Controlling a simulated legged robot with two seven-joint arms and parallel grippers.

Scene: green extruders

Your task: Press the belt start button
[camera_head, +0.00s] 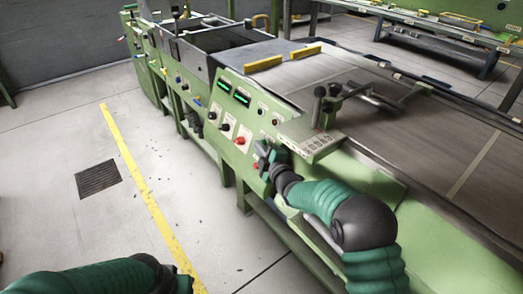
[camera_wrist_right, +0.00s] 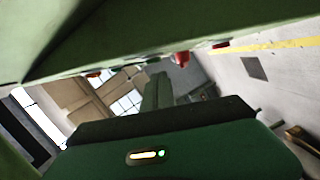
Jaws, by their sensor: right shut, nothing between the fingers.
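The green machine's sloped control panel (camera_head: 230,118) carries several knobs and buttons, including a black knob (camera_head: 224,127), a red knob (camera_head: 240,140) and a red button (camera_head: 256,164). I cannot read which one is the belt start button. My right gripper (camera_head: 264,154) is shut and empty, close in front of the panel's near end beside the red button. I cannot tell whether it touches the panel. The right wrist view shows the gripper's shut finger (camera_wrist_right: 157,92) below the machine's edge, with a red knob (camera_wrist_right: 182,58) just beyond. My left forearm is at the bottom left; its gripper is out of frame.
The wide grey conveyor belt (camera_head: 450,140) fills the right side. A metal lever with black knobs (camera_head: 335,90) stands above the panel's near end. A yellow floor line (camera_head: 140,180) and a floor grate (camera_head: 98,180) lie on clear floor at left.

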